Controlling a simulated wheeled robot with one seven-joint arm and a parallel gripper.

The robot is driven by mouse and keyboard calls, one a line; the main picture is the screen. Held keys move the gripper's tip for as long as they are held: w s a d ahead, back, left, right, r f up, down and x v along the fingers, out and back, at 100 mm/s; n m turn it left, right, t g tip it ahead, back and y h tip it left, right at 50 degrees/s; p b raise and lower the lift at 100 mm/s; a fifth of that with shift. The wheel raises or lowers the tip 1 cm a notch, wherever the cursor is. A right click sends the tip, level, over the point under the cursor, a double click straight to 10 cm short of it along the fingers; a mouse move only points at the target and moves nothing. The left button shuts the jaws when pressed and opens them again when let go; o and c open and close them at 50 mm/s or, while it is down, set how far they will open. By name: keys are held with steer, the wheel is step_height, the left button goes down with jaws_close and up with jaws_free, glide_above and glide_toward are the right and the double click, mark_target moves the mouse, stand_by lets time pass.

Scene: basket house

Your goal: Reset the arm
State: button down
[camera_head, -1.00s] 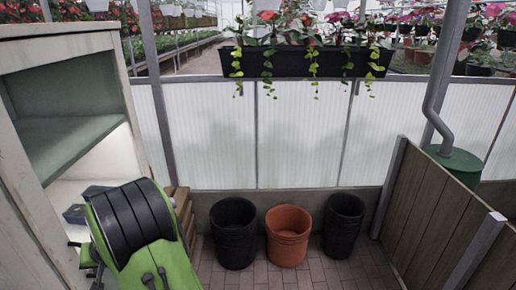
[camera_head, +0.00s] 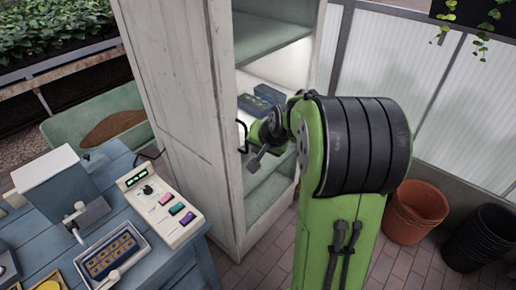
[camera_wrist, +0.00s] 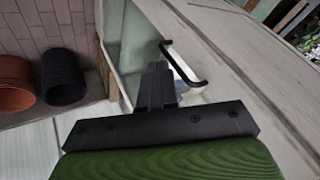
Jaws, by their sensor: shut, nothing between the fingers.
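My arm is bent in front of a white wooden cabinet (camera_head: 185,110), seen in the head view. My gripper (camera_wrist: 157,72) shows in the wrist view with its fingers together and nothing between them. A black bar handle (camera_wrist: 183,62) on a pale cabinet panel is close by the fingertips in that view. The handle also shows in the head view (camera_head: 242,137), beside the wrist end of my arm. I cannot tell whether the fingers touch it. My arm hides part of the cabinet's open front.
Dark blue boxes (camera_head: 262,98) lie on a cabinet shelf. A blue table (camera_head: 40,240) at left carries a white button panel (camera_head: 160,207) and a framed tray (camera_head: 113,257). An orange pot (camera_head: 415,212) and black pots (camera_head: 482,238) stand on the brick floor at right.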

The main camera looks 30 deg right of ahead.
steer(key=s+a+r+n+g, duration=0.1)
steer(key=s+a+r+n, duration=0.55)
steer(key=s+a, duration=0.65)
steer(key=s+a+n, duration=0.2)
steer(key=s+n, duration=0.1)
steer(key=s, duration=0.8)
steer(key=shift+a+f+g, duration=0.3)
steer(key=shift+f+g, duration=0.05)
steer(key=shift+g, duration=0.05)
